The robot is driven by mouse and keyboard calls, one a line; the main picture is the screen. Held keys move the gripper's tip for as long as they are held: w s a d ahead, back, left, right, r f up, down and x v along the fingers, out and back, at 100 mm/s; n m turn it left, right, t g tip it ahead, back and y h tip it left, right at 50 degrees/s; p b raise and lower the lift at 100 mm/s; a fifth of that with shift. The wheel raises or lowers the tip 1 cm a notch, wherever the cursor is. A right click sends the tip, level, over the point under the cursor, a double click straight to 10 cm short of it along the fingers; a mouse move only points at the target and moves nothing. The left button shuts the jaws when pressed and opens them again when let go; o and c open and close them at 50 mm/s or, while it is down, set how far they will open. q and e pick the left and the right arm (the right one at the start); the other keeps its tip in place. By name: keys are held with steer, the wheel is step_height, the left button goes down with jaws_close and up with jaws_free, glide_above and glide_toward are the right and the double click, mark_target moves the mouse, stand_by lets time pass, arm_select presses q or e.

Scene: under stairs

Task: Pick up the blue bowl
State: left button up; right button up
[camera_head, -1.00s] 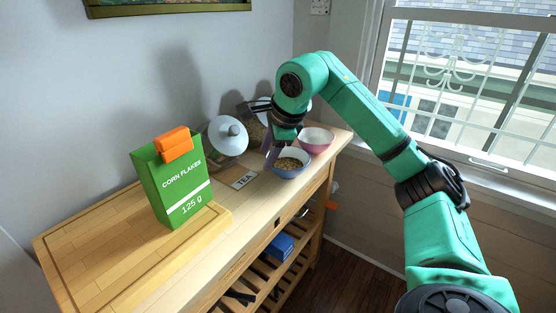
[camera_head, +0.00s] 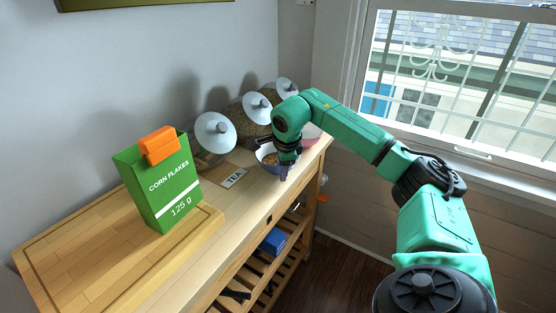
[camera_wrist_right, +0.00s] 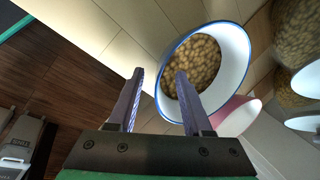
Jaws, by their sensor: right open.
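The blue bowl (camera_head: 264,161) stands on the wooden counter near its front edge, holding brown cereal-like pieces. My right gripper (camera_head: 283,174) is at its right front side and hides part of it. In the right wrist view the bowl (camera_wrist_right: 232,52) shows its white inside and blue rim. My right gripper (camera_wrist_right: 160,72) is open there; its right finger overlaps the bowl's opening and its left finger is outside the rim. I cannot tell whether either finger touches the bowl. The left gripper is not in view.
A pink bowl (camera_head: 313,139) stands close behind the blue one. Several lidded jars (camera_head: 215,132) line the wall. A TEA packet (camera_head: 234,177) lies left of the bowl. A green corn flakes box (camera_head: 165,188) stands on a board (camera_head: 90,225). Shelves lie below the counter.

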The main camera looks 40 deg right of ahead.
jaws_close()
steer(key=shift+a, duration=0.1)
stand_by(1.2)
